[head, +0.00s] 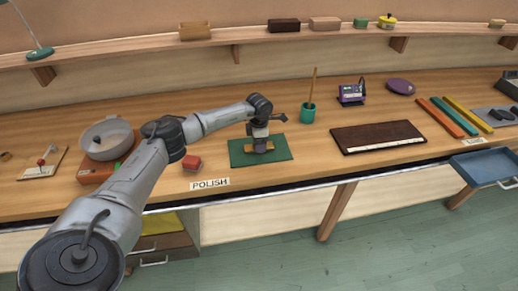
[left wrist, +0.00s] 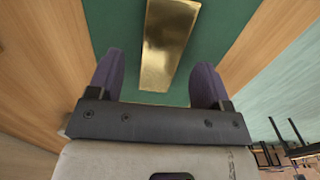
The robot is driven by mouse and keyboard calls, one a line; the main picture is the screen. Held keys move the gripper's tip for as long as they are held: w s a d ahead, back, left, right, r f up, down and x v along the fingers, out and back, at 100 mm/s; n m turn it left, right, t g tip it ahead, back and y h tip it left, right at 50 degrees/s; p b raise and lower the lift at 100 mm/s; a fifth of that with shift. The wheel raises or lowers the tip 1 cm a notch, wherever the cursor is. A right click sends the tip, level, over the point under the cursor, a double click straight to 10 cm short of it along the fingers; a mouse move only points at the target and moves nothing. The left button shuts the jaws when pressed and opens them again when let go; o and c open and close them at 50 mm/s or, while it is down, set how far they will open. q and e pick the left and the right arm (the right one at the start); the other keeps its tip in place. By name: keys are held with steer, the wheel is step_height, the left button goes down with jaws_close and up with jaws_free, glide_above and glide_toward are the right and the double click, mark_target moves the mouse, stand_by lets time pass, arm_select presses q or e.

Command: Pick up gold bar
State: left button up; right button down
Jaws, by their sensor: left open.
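The gold bar (left wrist: 169,38) lies on a green mat (left wrist: 218,32) in the left wrist view, shiny and long, its far end cut off by the frame's top edge. My left gripper (left wrist: 158,78) is open, with one purple finger on each side of the bar's near end and a gap on both sides. I cannot tell how high the fingertips are above the mat. In the head view my left gripper (head: 259,147) points down over the green mat (head: 282,155) and mostly hides the bar. My right gripper is not in view.
A teal cup (head: 307,115) with a stick stands behind right. A dark keyboard-like board (head: 378,135) lies right. A pan (head: 107,138) stands far left. The bench front edge is close.

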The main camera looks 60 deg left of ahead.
arm_select(q)
steer(key=shift+f, duration=0.95)
steer(key=shift+c, duration=0.4)
steer(key=shift+r, duration=0.1)
jaws_close()
